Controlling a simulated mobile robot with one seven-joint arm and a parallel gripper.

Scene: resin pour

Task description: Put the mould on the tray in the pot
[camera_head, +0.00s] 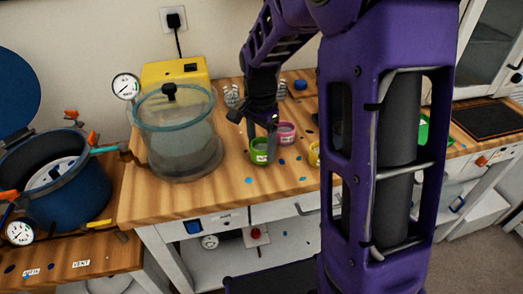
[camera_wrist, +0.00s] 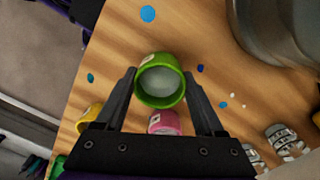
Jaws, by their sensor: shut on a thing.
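My gripper (camera_wrist: 160,75) is shut on a green cup (camera_wrist: 161,88) with pale contents, one finger on each side. In the head view my gripper (camera_head: 264,124) comes down from above to the green cup (camera_head: 260,152) over the wooden bench; I cannot tell whether the cup touches the bench. The blue pot (camera_head: 70,192) stands open at the far left, with a pale tray (camera_head: 54,171) inside it. Its lid (camera_head: 17,82) is raised behind it. A green thing (camera_head: 423,128), partly hidden by my arm, lies to the right; I cannot tell whether it is a mould.
A clear vacuum chamber (camera_head: 183,150) stands between the pot and the green cup. A yellow pump (camera_head: 178,72) is behind it. A pink cup (camera_head: 286,133) and a yellow cup (camera_head: 314,154) stand close by. A dark mat (camera_head: 490,118) lies at right.

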